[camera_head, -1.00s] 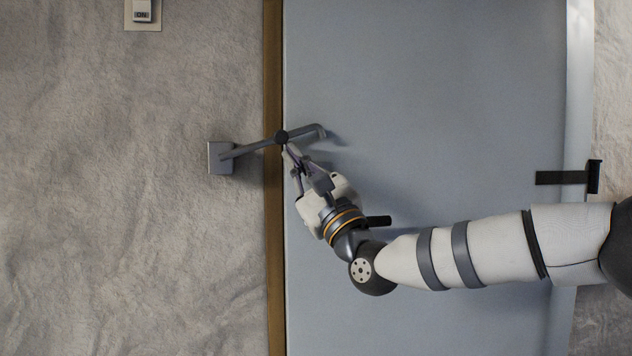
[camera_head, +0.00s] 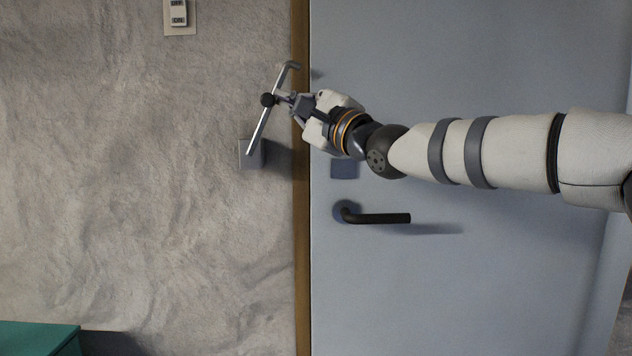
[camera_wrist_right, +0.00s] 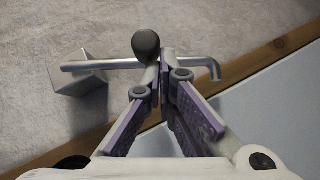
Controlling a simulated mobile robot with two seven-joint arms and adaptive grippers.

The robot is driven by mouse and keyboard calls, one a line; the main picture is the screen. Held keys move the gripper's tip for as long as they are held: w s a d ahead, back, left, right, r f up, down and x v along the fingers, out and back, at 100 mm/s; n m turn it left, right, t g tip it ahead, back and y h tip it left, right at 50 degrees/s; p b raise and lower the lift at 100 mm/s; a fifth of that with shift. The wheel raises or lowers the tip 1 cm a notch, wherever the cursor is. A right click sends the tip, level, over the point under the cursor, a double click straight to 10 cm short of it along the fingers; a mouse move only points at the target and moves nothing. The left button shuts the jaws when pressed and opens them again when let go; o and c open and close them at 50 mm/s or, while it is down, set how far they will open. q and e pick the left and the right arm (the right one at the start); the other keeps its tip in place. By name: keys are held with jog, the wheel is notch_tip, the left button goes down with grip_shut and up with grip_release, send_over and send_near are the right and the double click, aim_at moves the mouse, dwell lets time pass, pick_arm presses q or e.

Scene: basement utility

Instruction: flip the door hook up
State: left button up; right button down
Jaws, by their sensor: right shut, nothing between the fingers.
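The door hook (camera_head: 257,132) is a grey metal bar with a bent tip and a dark round knob (camera_head: 268,100). It pivots from a square plate (camera_head: 251,154) on the wall, left of the door frame, and slants steeply up to the right. My right gripper (camera_head: 283,101) is shut and empty, its fingertips at the hook bar beside the knob. In the right wrist view the hook (camera_wrist_right: 105,64) crosses beyond the fingertips (camera_wrist_right: 164,62), with the knob (camera_wrist_right: 146,43) just left of them. Whether they touch is hard to tell. My left gripper is not in view.
The blue-grey door (camera_head: 470,290) bears a black lever handle (camera_head: 378,218) and a small plate (camera_head: 343,169) below my wrist. A brown frame strip (camera_head: 301,250) edges it. A light switch (camera_head: 178,14) is at upper left, a green box (camera_head: 38,338) at lower left.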

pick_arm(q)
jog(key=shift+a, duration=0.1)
pick_arm(e)
jog(key=shift+a+r, duration=0.55)
jog(key=shift+a, duration=0.4)
jog(key=shift+a+r, duration=0.5)
jog(key=shift+a, duration=0.5)
